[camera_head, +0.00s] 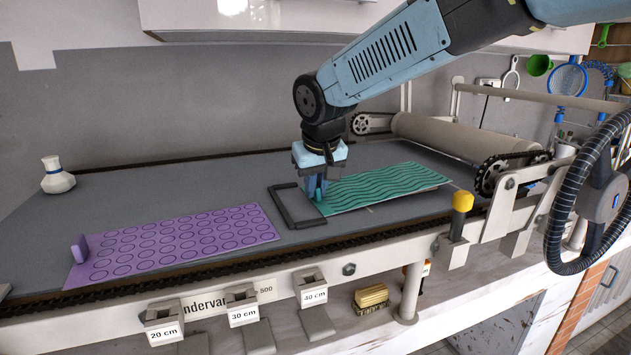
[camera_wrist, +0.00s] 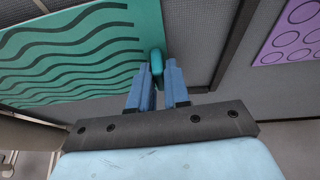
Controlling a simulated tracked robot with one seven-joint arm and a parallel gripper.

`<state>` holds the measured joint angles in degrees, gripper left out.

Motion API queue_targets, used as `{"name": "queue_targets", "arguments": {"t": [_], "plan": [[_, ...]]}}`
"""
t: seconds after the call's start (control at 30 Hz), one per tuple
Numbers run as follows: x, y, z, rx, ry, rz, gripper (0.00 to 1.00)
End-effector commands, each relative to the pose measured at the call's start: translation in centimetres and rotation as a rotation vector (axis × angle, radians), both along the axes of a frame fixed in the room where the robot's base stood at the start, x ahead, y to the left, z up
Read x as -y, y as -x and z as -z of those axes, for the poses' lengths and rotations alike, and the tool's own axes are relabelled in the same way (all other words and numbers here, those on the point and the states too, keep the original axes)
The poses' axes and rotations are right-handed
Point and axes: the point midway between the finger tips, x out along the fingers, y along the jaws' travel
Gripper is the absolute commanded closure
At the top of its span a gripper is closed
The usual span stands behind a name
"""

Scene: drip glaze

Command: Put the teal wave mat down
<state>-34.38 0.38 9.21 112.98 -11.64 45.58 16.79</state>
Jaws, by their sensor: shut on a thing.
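The teal wave mat (camera_head: 385,187) has dark wavy lines and a small teal tab at its left end. In the head view it is over the grey belt, right of a dark rectangular frame (camera_head: 290,222). My gripper (camera_head: 317,190) is shut on the mat's tab at its left end. In the wrist view the fingers (camera_wrist: 158,85) close around the tab (camera_wrist: 157,60), and the mat (camera_wrist: 70,50) extends to the left. The mat's right edge looks slightly apart from the belt; whether the rest touches it I cannot tell.
A purple mat with circles (camera_head: 175,243) and an upright tab lies on the belt at left. A white bottle (camera_head: 57,176) stands at the far left. A roller (camera_head: 470,142) with chain sprockets is at right. Bare belt (camera_head: 180,185) lies behind the purple mat.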

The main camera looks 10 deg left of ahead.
Motion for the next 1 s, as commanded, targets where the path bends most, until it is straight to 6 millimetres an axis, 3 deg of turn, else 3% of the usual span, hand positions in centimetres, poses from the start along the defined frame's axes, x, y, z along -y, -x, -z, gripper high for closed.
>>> {"name": "queue_targets", "arguments": {"t": [0.2, 0.23, 0.5, 1.0], "plan": [[0.02, -0.03, 0.03, 0.000, 0.000, 0.000, 1.00], [0.02, -0.03, 0.03, 0.000, 0.000, 0.000, 0.81], [0.00, -0.02, 0.00, 0.000, 0.000, 0.000, 0.55], [0.12, 0.26, -0.86, 0.002, -0.001, 0.000, 0.54]]}}
